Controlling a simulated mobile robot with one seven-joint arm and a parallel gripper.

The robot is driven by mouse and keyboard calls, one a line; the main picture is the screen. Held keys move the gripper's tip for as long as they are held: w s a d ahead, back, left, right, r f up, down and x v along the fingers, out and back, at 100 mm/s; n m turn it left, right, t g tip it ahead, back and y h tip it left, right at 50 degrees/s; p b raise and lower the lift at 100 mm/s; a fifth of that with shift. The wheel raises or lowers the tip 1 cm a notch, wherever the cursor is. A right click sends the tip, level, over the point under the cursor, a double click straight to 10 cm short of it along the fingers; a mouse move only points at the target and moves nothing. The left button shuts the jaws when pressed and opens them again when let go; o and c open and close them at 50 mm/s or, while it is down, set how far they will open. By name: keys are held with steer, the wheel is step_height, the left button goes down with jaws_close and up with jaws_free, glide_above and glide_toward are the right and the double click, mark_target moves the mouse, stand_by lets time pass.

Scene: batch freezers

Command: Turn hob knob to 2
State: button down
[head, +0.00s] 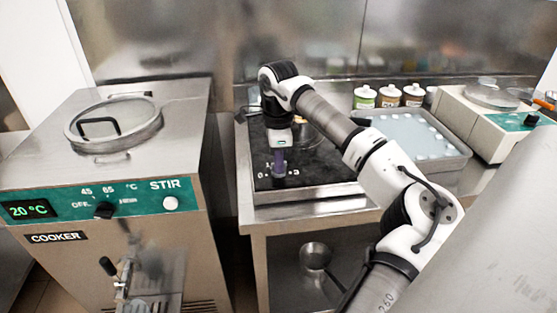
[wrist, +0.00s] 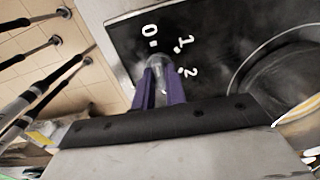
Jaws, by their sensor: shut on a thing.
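The black hob (head: 325,172) lies on the steel counter in the head view. It also shows in the wrist view (wrist: 205,30), with white marks 0, 1 and 2 curving around the knob. The hob knob (wrist: 158,62) sits between the purple fingers of my gripper (wrist: 158,82), which is shut on it. I cannot tell which mark the knob points at. In the head view my gripper (head: 278,172) reaches down to the front left of the hob; its fingers hide the knob there.
A grey tray (head: 455,160) and several small jars (head: 388,97) are to the right and behind. The cooker (head: 60,185) stands left, beyond a gap.

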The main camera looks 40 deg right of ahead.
steer(key=m+b, duration=0.2)
steer(key=m, duration=0.4)
steer(key=shift+b, duration=0.35)
steer(key=m+b, duration=0.1)
steer(key=m, duration=0.4)
steer(key=shift+m+b, duration=0.3)
steer(key=shift+b, duration=0.05)
steer(key=m+b, duration=0.1)
steer(key=m, duration=0.5)
steer(key=shift+b, duration=0.35)
steer(key=m+b, duration=0.1)
steer(key=m, duration=0.4)
steer(key=shift+m, duration=0.3)
steer(key=c, duration=1.4)
jaws_free()
steer(key=shift+c, duration=0.2)
steer(key=shift+r, duration=0.15)
